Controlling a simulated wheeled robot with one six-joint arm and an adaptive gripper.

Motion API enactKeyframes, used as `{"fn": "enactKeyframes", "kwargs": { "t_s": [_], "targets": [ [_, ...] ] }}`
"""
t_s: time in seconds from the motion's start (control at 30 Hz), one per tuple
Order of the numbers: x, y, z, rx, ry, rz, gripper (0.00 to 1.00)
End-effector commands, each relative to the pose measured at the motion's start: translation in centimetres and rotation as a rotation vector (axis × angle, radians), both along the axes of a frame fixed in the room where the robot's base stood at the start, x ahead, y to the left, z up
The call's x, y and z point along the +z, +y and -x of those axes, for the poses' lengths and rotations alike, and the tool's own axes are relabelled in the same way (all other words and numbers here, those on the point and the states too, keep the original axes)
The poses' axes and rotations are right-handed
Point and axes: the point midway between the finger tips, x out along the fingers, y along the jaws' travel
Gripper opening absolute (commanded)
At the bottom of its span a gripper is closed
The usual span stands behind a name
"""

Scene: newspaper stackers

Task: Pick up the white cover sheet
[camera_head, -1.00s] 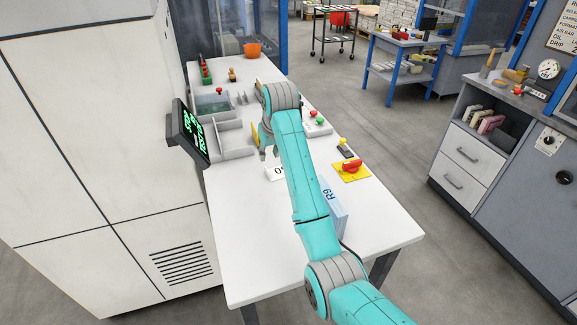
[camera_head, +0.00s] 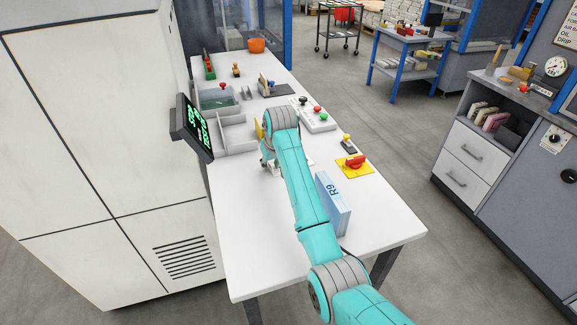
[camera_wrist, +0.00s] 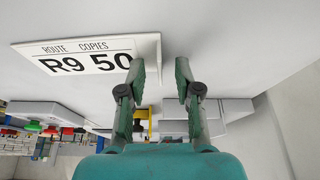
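A white card printed "ROUTE COPIES R9 50" (camera_wrist: 62,50), which I take for the cover sheet, fills the upper left of the wrist view. My gripper (camera_wrist: 161,70) is open, with a clear gap between its fingertips. The left fingertip overlaps the card's right part, and the card's right end reaches into the gap. I cannot tell whether they touch. In the head view my gripper (camera_head: 270,164) is low over the table's middle, and the arm hides most of the card there.
A light blue block marked R9 (camera_head: 333,205) stands right of my arm on the white table (camera_head: 255,250). Nearby are a yellow plate with a red knob (camera_head: 354,165), a button box (camera_head: 316,118) and grey trays (camera_head: 237,137). A screen (camera_head: 191,128) overhangs the left edge.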

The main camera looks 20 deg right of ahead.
Motion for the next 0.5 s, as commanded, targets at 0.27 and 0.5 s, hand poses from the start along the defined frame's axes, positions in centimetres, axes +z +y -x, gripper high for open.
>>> {"fn": "enactKeyframes", "kwargs": {
  "t_s": [0.27,0.5],
  "targets": [
    [0.03,0.0,0.0,0.0,0.0,0.0,0.0],
    [0.04,0.0,0.0,0.0,0.0,0.0,0.0]
  ]
}}
